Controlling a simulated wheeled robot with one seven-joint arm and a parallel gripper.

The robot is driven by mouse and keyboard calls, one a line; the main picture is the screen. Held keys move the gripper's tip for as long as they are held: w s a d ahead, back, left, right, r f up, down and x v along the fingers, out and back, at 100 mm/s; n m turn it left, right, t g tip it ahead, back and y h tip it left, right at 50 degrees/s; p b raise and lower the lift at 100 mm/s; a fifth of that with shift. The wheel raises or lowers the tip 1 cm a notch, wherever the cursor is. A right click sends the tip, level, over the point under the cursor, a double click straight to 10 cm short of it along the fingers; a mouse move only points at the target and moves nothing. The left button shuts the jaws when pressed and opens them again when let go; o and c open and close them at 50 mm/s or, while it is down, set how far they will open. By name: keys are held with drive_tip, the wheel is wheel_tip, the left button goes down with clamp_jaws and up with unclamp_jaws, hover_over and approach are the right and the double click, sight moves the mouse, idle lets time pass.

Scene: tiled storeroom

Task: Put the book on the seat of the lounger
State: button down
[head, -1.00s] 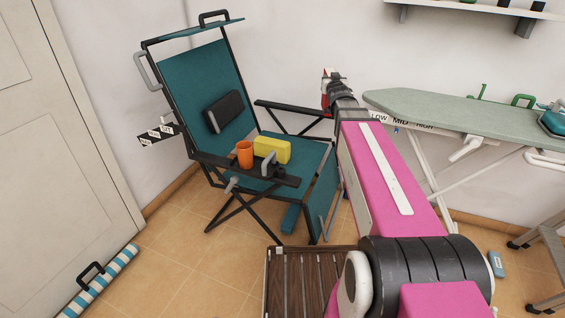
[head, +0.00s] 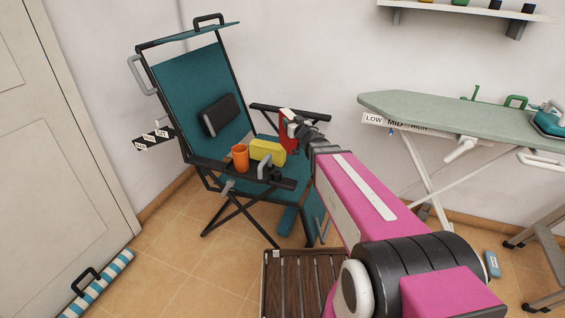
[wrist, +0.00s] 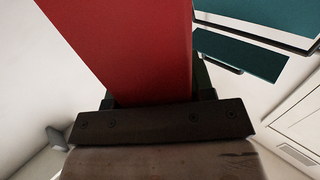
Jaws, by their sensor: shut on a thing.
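The teal lounger (head: 192,82) with a black frame stands left of centre in the head view. Its seat (head: 302,188) is partly hidden behind its near armrest and my arm. A red book (head: 286,138) is in my gripper (head: 293,122), above the right side of the seat near the far armrest. In the wrist view the red book (wrist: 130,45) fills the upper middle, standing out from my gripper (wrist: 155,104), which is shut on it. Teal fabric of the lounger shows at upper right there.
A yellow block (head: 267,152) and an orange cup (head: 240,158) are at the near armrest. An ironing board (head: 450,112) stands right; a slatted wooden piece (head: 300,285) is in front.

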wheel_tip(320, 180, down, 17)
drive_tip(key=shift+f, duration=0.15)
idle(0.5)
drive_tip(key=shift+f, duration=0.1)
drive_tip(key=shift+c, duration=2.4)
unclamp_jaws()
